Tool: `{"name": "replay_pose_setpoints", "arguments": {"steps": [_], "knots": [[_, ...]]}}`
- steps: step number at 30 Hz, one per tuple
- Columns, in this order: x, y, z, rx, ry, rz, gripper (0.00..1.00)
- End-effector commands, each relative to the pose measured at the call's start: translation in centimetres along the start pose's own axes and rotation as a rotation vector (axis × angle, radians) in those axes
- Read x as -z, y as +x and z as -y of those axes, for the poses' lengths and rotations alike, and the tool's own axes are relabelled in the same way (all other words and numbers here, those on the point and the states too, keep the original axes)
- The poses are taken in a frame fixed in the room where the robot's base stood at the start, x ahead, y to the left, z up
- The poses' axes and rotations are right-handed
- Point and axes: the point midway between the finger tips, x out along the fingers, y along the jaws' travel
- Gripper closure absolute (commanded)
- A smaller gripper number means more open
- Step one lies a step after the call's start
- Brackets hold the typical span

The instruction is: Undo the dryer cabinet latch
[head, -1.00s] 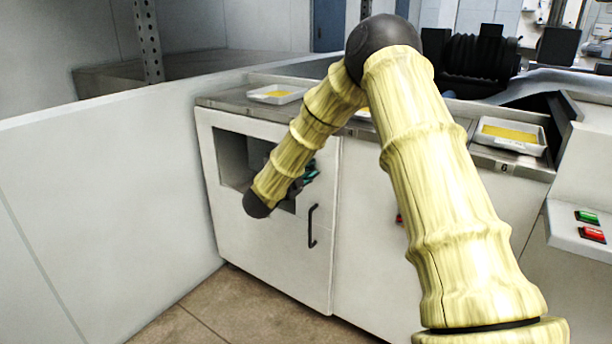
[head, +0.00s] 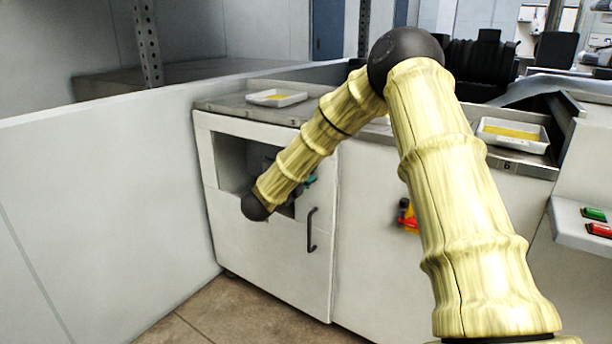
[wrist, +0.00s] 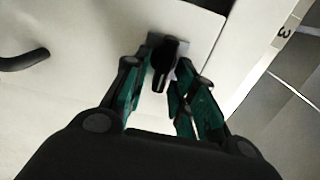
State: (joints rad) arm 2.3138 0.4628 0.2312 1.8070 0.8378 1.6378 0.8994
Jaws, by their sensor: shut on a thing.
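The dryer cabinet (head: 265,255) is the white front with a dark square opening and a black bar handle (head: 312,230). In the wrist view, the latch (wrist: 163,60), a black knob on a grey plate, sits between the teal fingers of my gripper (wrist: 168,68). The gripper is shut on it. The bar handle also shows in the wrist view (wrist: 25,60), at left. In the head view my gripper (head: 309,181) is mostly hidden behind my arm, by the cabinet's upper right, and the latch is hidden.
A red and yellow fitting (head: 408,216) is on the front to the right, partly behind my arm. White trays with yellow contents (head: 277,97) (head: 512,134) stand on the counter. Green and red buttons (head: 597,222) are at right. A white partition (head: 100,200) stands at left.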

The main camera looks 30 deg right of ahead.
Motion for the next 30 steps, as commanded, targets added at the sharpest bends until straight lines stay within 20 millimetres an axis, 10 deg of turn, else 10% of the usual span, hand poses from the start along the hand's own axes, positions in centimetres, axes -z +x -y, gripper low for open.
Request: {"name": "replay_pose_setpoints", "arguments": {"steps": [6,7,8,20,30], "knots": [[0.1,0.0,-0.2,-0.002,-0.002,-0.001,0.97],[0.1,0.0,-0.2,-0.002,-0.002,-0.001,0.68],[0.1,0.0,-0.2,-0.002,-0.002,-0.001,0.67],[0.0,-0.6,0.0,0.000,-0.001,0.001,0.67],[0.0,-6.0,-0.1,-0.002,-0.003,0.002,0.67]]}}
